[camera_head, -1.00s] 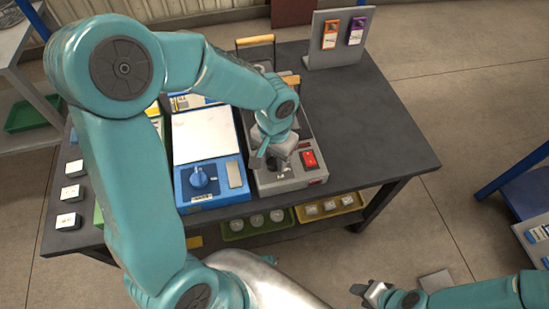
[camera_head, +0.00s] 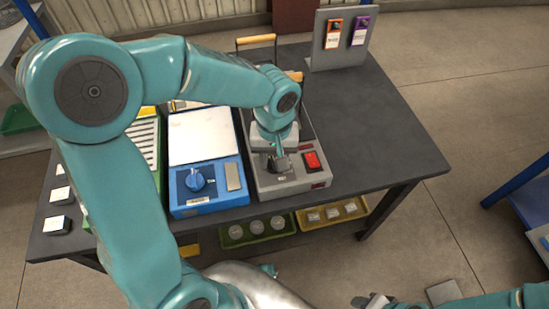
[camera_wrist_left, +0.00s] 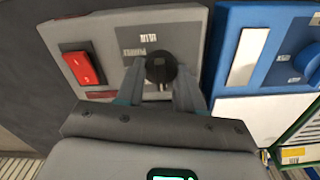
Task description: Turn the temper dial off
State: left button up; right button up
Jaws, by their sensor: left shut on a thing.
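The temper dial is a dark round knob on the front panel of the grey furnace unit (camera_head: 265,185). In the left wrist view the dial (camera_wrist_left: 160,66) sits between my two fingertips. My left gripper (camera_head: 279,162) reaches down onto the panel and is shut on the dial; it also shows in the left wrist view (camera_wrist_left: 160,78). In the head view the gripper hides most of the dial. The printed label above the dial is too blurred to read. My right gripper (camera_head: 368,300) is low at the bottom edge, away from the table, and its jaws are unclear.
A red rocker switch (camera_head: 311,160) is on the same panel, right of the dial. A blue unit (camera_head: 212,200) with a blue knob (camera_head: 195,180) stands to the left. A grey stand (camera_head: 325,55) with tags is at the back. The table's right part (camera_head: 370,120) is clear.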

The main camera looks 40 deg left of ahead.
pick_arm(q)
jog(key=shift+r, duration=0.1)
dwell(0.3)
jog(key=o, duration=1)
jog(key=shift+o, duration=0.2)
notch_tip(320, 180, up, 16)
jog(key=p, duration=0.3)
jog(key=shift+r+p, duration=0.15)
jog(key=shift+p, duration=0.25)
jog(key=shift+s, duration=0.1)
